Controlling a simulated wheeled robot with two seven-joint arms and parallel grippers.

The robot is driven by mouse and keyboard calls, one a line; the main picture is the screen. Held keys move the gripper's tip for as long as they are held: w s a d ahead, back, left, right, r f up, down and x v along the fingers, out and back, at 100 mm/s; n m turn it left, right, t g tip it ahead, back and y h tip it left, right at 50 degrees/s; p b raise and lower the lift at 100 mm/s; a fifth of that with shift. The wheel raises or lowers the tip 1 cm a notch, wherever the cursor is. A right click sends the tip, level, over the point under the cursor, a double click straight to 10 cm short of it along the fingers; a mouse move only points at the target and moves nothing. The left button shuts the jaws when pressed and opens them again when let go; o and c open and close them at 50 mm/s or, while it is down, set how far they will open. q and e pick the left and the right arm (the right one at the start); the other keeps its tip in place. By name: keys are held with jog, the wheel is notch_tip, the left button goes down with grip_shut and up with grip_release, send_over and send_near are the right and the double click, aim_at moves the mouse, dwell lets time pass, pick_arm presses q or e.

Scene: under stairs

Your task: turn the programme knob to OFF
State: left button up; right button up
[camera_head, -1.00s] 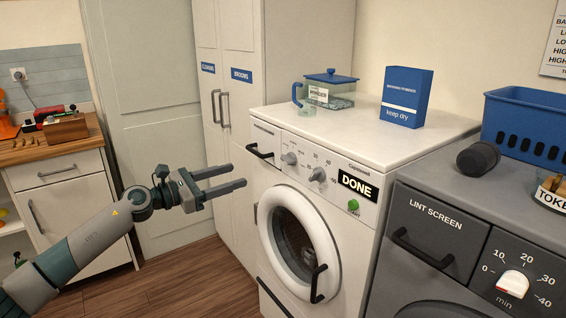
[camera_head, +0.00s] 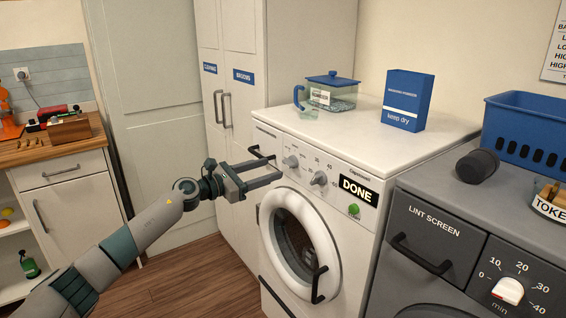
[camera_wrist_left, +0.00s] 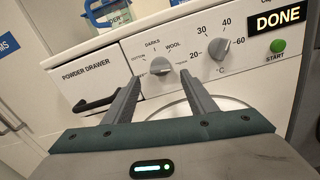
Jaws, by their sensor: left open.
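The programme knob (camera_head: 291,161) is a grey dial on the white washing machine's panel. In the left wrist view the programme knob (camera_wrist_left: 161,67) has COTTON, DARKS and WOOL printed around it; the lower labels are too small to read, and I cannot tell its exact setting. My left gripper (camera_head: 273,165) is open and empty in front of the panel, just left of the knob in the head view. In the left wrist view its fingers (camera_wrist_left: 160,80) point at the panel, with the knob showing between and beyond their tips. My right gripper is not in view.
A second grey knob (camera_wrist_left: 215,51) with temperature numbers sits to the right, then a DONE display (camera_head: 357,190) and green START button (camera_head: 354,210). The powder drawer handle (camera_wrist_left: 95,102) sticks out left of the fingers. The round door (camera_head: 298,240) lies below.

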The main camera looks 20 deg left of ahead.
aim_at(285, 164)
pick_arm(q)
jog(key=x, duration=0.6)
jog(key=shift+w+d+p, duration=0.2)
jog(key=shift+w+p, duration=0.05)
jog(key=shift+p, duration=0.1)
jog(key=c, duration=1.1)
